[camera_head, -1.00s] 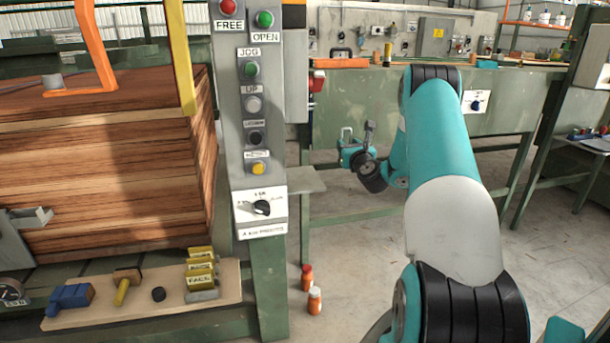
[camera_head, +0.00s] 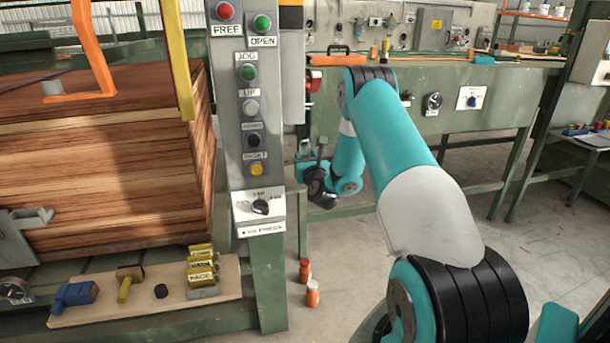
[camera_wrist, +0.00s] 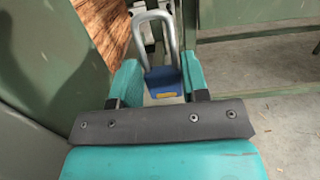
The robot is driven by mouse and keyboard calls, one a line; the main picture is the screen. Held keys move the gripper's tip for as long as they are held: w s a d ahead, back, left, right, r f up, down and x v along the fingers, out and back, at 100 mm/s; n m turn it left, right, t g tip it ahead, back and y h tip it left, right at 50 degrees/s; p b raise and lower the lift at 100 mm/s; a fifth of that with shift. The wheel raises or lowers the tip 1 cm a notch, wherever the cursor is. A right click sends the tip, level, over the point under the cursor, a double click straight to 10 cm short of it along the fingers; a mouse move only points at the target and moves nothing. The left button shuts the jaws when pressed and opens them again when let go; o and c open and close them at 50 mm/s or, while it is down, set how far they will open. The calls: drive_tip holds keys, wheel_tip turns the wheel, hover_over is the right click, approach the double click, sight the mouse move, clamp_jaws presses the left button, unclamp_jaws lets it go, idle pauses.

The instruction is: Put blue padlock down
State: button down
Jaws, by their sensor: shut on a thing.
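In the wrist view the blue padlock (camera_wrist: 164,84) is held between the two teal fingers of my gripper (camera_wrist: 161,78). Its grey metal shackle points away from the gripper, toward the top of the picture. The gripper is shut on the padlock's body. I cannot make out the padlock there.
The grey control column (camera_head: 240,130) with buttons stands close left of my gripper. A wooden board (camera_head: 140,308) holds a blue tool, a mallet and yellow labelled blocks. Two orange bottles (camera_head: 312,293) stand below. A green bench (camera_head: 430,125) stands behind; open floor lies right.

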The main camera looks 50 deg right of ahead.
wheel_tip(320, 180, down, 4)
drive_tip(key=b, duration=0.3)
drive_tip(key=shift+r, duration=0.15)
drive_tip(key=shift+w+a, duration=0.1)
drive_tip(key=shift+a, duration=0.05)
drive_tip(key=shift+f, duration=0.3)
drive_tip(key=c, duration=0.6)
unclamp_jaws()
